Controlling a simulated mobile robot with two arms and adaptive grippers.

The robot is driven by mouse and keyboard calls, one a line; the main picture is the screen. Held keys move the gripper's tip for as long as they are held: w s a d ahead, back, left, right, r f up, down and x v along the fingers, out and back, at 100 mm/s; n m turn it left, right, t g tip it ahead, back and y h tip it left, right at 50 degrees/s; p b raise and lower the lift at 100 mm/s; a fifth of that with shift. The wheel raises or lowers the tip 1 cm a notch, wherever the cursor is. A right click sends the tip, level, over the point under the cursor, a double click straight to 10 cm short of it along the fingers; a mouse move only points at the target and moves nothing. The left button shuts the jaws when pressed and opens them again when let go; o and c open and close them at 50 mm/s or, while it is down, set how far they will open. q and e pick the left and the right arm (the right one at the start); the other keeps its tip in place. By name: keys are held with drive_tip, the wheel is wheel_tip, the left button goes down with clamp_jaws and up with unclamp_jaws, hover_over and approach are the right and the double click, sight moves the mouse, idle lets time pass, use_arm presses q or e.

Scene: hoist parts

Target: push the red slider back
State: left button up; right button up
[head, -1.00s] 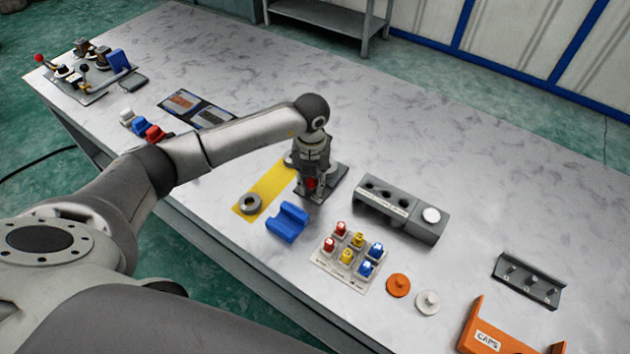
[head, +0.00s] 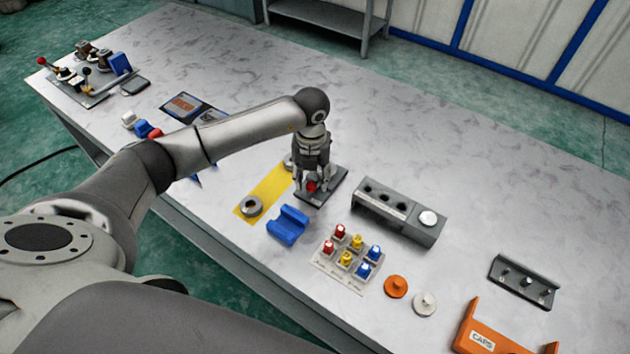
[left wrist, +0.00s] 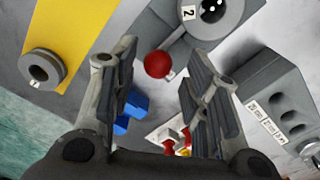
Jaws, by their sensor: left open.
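The red slider shows as a round red knob (head: 311,187) on a dark grey base plate (head: 334,184), near the middle of the table. In the left wrist view the red knob (left wrist: 158,64) sits by a grey block (left wrist: 178,42) with a white label "2". My left gripper (head: 313,181) points down over the plate, its fingers close to the knob. In the left wrist view my left gripper (left wrist: 160,78) is open, and the knob appears in the gap near the fingertips. I cannot tell whether a finger touches it. My right gripper is not in view.
A yellow strip (head: 268,189) with a grey ring (head: 250,206) and a blue cradle (head: 288,225) lie in front. A grey block with holes (head: 395,210) stands at the right. A tray of coloured pieces (head: 340,275) is nearer.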

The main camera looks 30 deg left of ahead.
use_arm(q)
drive_tip(key=shift+r+p, duration=1.25)
drive_tip(key=shift+r, duration=0.75)
